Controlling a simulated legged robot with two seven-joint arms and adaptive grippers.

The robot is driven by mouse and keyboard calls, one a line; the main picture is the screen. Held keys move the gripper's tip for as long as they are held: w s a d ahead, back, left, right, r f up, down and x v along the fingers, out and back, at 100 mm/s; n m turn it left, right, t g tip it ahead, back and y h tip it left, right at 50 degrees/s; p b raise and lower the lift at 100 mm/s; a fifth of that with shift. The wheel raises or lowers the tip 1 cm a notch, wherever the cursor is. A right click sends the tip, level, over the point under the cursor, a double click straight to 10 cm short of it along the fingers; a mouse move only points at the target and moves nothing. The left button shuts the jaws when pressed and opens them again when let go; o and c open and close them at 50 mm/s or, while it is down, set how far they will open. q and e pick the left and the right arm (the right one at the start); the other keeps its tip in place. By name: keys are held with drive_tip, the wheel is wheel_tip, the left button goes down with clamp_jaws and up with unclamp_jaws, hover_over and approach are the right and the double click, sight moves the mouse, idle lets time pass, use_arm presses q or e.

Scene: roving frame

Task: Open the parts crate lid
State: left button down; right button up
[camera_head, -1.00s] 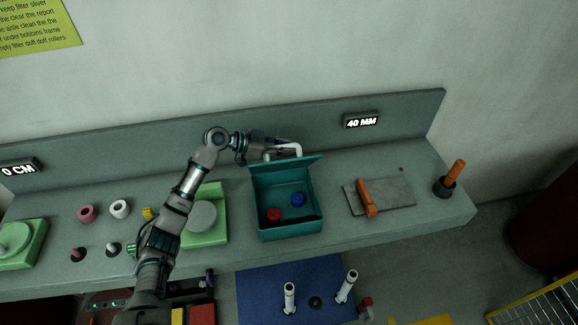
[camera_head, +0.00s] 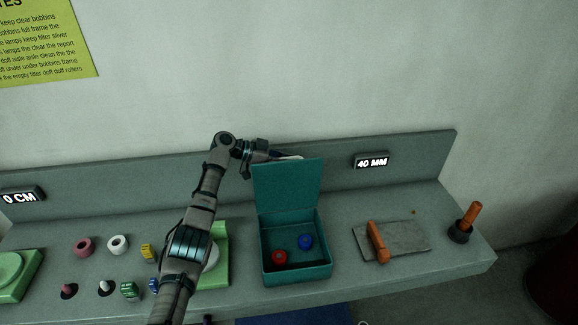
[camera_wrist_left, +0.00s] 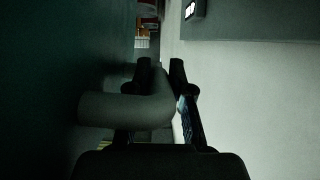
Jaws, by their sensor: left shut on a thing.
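The teal parts crate (camera_head: 297,280) stands on the grey bench. Its lid (camera_head: 287,188) stands raised at the back edge, its inner face towards me. A red ring (camera_head: 279,258) and a blue ring (camera_head: 305,242) lie inside. My left gripper (camera_head: 283,157) is behind the lid's top edge, its tips partly hidden. In the left wrist view, the gripper (camera_wrist_left: 160,85) is shut on the curved grey lid handle (camera_wrist_left: 118,110), with the dark lid (camera_wrist_left: 45,90) filling the left. My right gripper is not in view.
My left arm crosses a green block (camera_head: 219,265) left of the crate. Several bobbins and rings, including a pink one (camera_head: 84,246), lie farther left. A grey plate (camera_head: 405,240) with an orange handle (camera_head: 378,243) lies right. The backboard (camera_head: 410,158) runs behind.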

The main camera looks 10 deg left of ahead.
use_arm(q)
drive_tip(key=shift+w+a+f, duration=0.1)
drive_tip(key=shift+w+a, duration=0.1)
drive_tip(key=shift+w, duration=0.15)
idle(0.4)
drive_tip(key=c, duration=1.2)
unclamp_jaws()
drive_tip(key=shift+w, duration=0.1)
drive_tip(key=shift+o, duration=0.7)
drive_tip(key=shift+a, duration=0.15)
drive_tip(key=v, duration=1.2)
drive_tip(key=shift+w+f, duration=0.1)
